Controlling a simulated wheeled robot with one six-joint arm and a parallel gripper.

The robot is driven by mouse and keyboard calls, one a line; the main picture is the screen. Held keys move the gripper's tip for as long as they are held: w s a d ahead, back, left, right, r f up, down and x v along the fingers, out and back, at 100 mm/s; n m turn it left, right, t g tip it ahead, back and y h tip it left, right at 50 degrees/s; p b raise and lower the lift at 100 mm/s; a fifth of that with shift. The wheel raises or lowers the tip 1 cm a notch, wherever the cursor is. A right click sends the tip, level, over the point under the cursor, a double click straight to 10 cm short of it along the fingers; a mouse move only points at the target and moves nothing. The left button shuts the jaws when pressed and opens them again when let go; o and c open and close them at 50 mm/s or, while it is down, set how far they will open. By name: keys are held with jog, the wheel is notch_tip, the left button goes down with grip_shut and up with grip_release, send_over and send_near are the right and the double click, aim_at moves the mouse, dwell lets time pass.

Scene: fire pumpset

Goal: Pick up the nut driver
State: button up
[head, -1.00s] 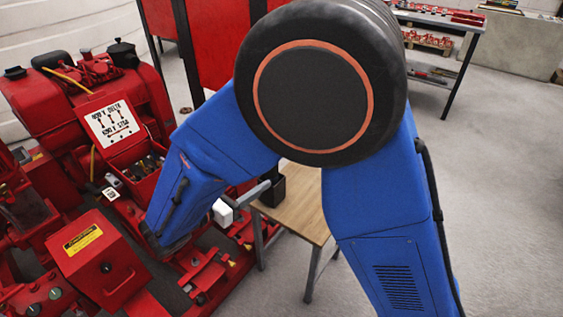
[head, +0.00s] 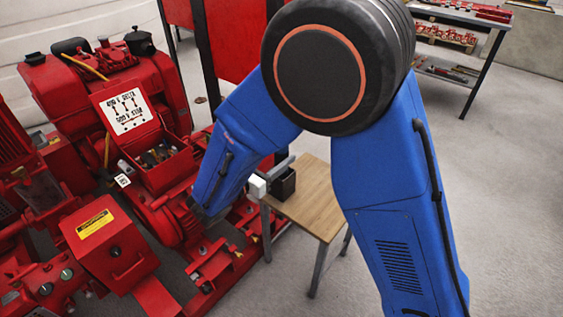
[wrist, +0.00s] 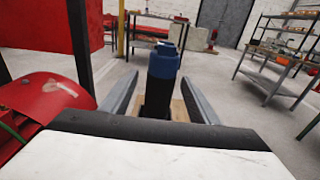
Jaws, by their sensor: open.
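A dark upright tool with a blue band near its top, which looks like the nut driver (wrist: 163,68), stands in the middle of the wrist view. My gripper (wrist: 161,98) is open, with one grey finger to the left of the tool and one to the right. I see no clear contact between fingers and tool. In the head view my gripper (head: 282,170) is beside a black holder (head: 284,186) on a small wooden table (head: 312,207). The nut driver cannot be made out in the head view, and its lower end is hidden in the wrist view.
Red pump machinery (head: 110,90) fills the left, close to my arm. An open red box (head: 160,163) holds small parts. A red panel (head: 237,35) stands behind the table. A shelf bench (head: 455,60) is at the back right. The floor at right is clear.

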jog(key=x, duration=0.6)
jog(key=shift+d+f, duration=0.1)
jog(key=c, duration=1.2)
